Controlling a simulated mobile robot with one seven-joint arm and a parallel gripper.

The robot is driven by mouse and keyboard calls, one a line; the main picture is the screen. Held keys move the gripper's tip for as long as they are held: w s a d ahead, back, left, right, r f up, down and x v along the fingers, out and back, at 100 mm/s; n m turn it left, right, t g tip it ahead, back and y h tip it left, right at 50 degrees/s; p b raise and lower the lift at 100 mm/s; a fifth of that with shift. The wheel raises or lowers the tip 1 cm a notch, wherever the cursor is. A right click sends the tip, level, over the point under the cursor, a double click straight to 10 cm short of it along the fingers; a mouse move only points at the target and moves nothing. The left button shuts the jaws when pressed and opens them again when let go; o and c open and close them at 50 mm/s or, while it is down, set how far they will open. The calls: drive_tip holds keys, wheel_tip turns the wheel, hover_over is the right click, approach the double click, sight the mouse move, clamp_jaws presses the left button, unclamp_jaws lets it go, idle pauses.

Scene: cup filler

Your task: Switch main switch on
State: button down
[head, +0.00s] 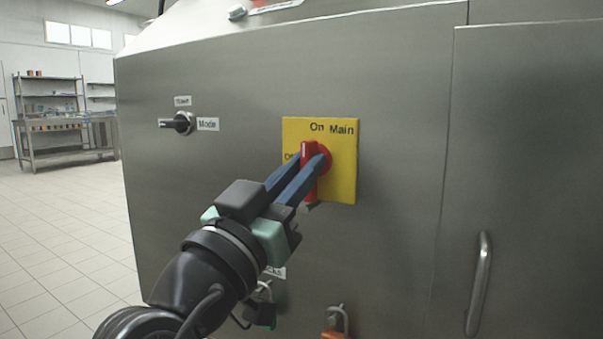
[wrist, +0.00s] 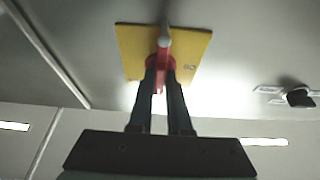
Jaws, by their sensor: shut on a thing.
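The main switch is a red rotary handle (head: 309,160) on a yellow plate (head: 342,180) marked "On Main" on the grey machine front. An "Off" label at the plate's left is partly hidden by my gripper. The red handle stands upright in the head view. My gripper (head: 305,175) is shut on the handle, its two blue fingers on either side of it. In the wrist view the fingers (wrist: 161,75) close around the red handle (wrist: 163,50), with the yellow plate (wrist: 195,50) behind.
A black mode knob (head: 182,123) is on the panel to the left. Padlocks hang below, one dark (head: 262,312) and one orange (head: 335,333). A door handle (head: 479,285) is at right. Shelves (head: 50,100) stand far left, beyond open tiled floor.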

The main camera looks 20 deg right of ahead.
drive_tip(key=c, duration=0.9)
unclamp_jaws()
drive_tip(key=shift+o, duration=0.2)
drive_tip(key=p+v, duration=0.3)
drive_tip(key=v, duration=1)
drive_tip(key=shift+f, duration=0.1)
drive_tip(key=a+r+n+t+y+p, duration=0.25)
drive_tip(key=r+t+y+p, duration=0.45)
drive_tip(key=r, duration=0.6)
drive_tip(key=a+r+n+t+y+p, duration=0.1)
drive_tip(key=r+n+t+y+p, duration=0.25)
drive_tip(key=r+p, duration=0.7)
drive_tip(key=s+a+r+n+t+y+p, duration=0.1)
drive_tip(key=s+a+r+n+t+y, duration=0.2)
drive_tip(key=r, duration=0.4)
drive_tip(key=s+r+n+y+p, duration=0.2)
drive_tip(key=r+y, duration=0.2)
drive_tip(key=r, duration=0.2)
wheel_tip(320, 180, up, 36)
drive_tip(key=p, duration=3.6)
drive_tip(key=shift+a, duration=0.15)
